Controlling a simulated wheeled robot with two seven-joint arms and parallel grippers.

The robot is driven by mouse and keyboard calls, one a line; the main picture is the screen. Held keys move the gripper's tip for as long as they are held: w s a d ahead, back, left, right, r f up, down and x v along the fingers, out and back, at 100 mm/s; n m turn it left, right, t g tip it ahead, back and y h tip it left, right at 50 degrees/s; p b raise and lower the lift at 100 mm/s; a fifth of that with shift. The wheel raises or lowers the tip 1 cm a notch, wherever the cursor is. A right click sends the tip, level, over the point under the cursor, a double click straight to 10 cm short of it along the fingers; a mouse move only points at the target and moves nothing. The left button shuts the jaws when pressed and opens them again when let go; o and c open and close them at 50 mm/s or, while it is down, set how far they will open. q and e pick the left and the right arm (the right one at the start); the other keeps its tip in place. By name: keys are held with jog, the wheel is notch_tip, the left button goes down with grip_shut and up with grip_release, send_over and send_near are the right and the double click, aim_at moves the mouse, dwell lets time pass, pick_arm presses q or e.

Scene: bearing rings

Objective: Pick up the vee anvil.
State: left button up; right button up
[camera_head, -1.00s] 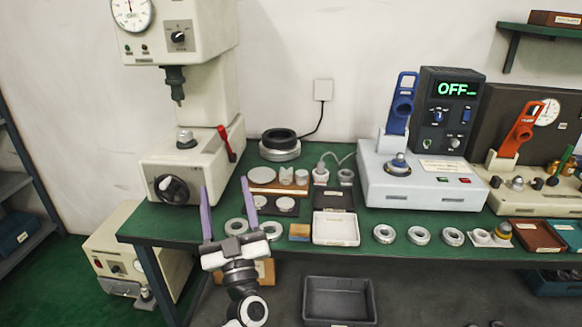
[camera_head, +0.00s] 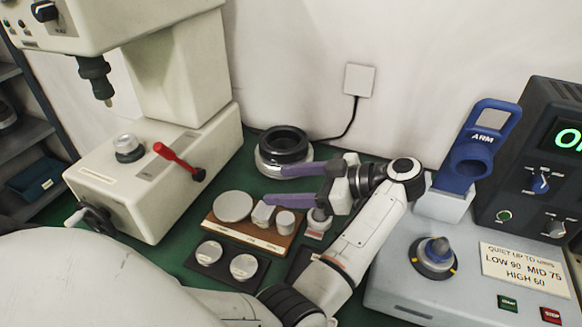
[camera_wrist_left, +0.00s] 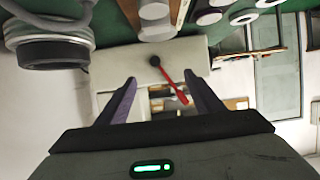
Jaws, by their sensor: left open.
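The vee anvil (camera_head: 263,213) looks like the small pale block in the middle of a wooden board (camera_head: 215,228), between a wide flat disc anvil (camera_head: 233,206) and a small round anvil (camera_head: 285,222). My left gripper (camera_head: 276,184) is open and empty, its purple fingers pointing left above and behind the board. The lower finger passes close over the block in the picture; I see no grip on it. In the left wrist view, the fingers (camera_wrist_left: 161,100) are apart with nothing between them, and a pale piece is partly cut off at the top. My right gripper is not in view.
A press with a red lever (camera_head: 180,160) stands at the left. A black ring on a round base (camera_head: 284,150) sits behind my fingers. A dark board with two discs (camera_head: 212,262) lies in front. A grey unit with a blue handle (camera_head: 478,140) stands at the right.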

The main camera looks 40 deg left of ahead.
pick_arm(q)
send_near(260, 210)
jog(key=x, duration=0.3)
jog(key=shift+f, duration=0.25)
jog(key=shift+x, duration=3.45)
jog(key=shift+r, duration=0.15)
jog(key=c, duration=1.5)
notch_tip(260, 210, up, 28)
jog(key=shift+r, duration=0.1)
